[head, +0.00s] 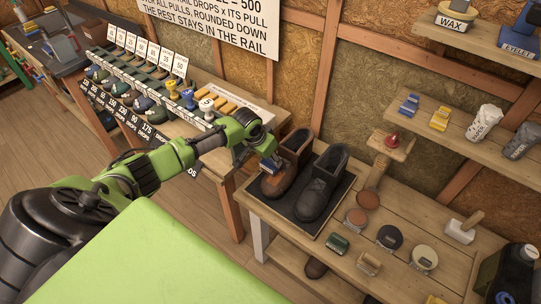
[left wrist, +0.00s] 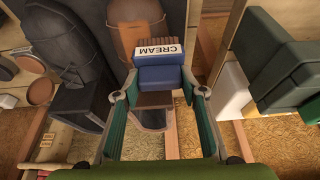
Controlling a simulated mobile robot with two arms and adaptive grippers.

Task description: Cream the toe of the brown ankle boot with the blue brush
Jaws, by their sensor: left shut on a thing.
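The brown ankle boot (head: 297,153) stands upright on a dark mat (head: 318,222) on the workbench, left of a black boot (head: 322,183). My left gripper (head: 268,158) is at the brown boot's toe side, shut on the blue brush (head: 267,167). In the left wrist view the blue brush (left wrist: 160,78) carries a white CREAM label, and its brown bristles point at the brown boot (left wrist: 137,25). The bristles overlap the toe there; I cannot tell whether they touch it. My right gripper is not in view.
Round tins (head: 389,237), a green-backed brush (head: 338,243) and a tan brush (head: 368,263) lie on the bench right of the mat. A rack of numbered cards (head: 145,50) stands on the left bench.

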